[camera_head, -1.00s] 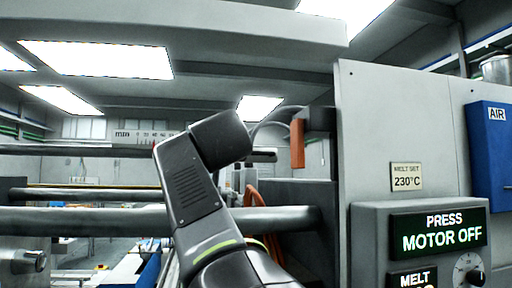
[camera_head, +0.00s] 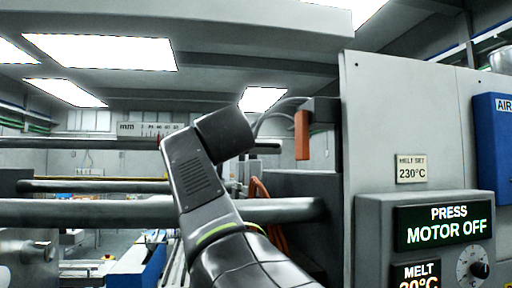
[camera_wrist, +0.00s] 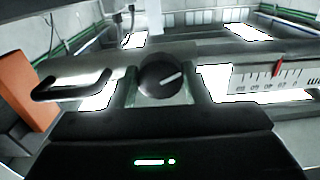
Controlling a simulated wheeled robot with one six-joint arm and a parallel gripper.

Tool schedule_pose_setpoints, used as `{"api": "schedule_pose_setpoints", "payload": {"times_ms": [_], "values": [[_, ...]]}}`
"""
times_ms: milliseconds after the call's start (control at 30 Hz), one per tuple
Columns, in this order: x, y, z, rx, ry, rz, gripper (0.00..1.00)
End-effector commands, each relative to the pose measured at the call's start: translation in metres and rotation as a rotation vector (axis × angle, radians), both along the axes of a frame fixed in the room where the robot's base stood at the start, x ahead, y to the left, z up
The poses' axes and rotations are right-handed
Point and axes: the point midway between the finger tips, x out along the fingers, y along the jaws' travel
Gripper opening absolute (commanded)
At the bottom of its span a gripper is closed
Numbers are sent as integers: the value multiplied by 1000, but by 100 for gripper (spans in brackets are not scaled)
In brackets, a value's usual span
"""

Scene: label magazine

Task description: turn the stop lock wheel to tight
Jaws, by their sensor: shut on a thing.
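In the head view my dark wrist and arm hide the wheel and the fingers. I see no tight marking.
An mm scale (camera_wrist: 275,80) with a red pointer is right of the wheel; it also shows in the head view (camera_head: 150,128). An orange block (camera_head: 302,135) hangs nearby, also in the wrist view (camera_wrist: 25,90). A control panel (camera_head: 375,215) reads MOTOR OFF.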

Motion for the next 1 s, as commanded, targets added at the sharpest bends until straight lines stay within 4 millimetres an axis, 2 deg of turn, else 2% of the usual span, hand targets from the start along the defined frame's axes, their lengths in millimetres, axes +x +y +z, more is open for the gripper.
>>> {"api": "schedule_pose_setpoints", "payload": {"times_ms": [267,1000], "values": [[0,1,-3,130,36,0,20],[0,2,-1,742,214,0,20]]}}
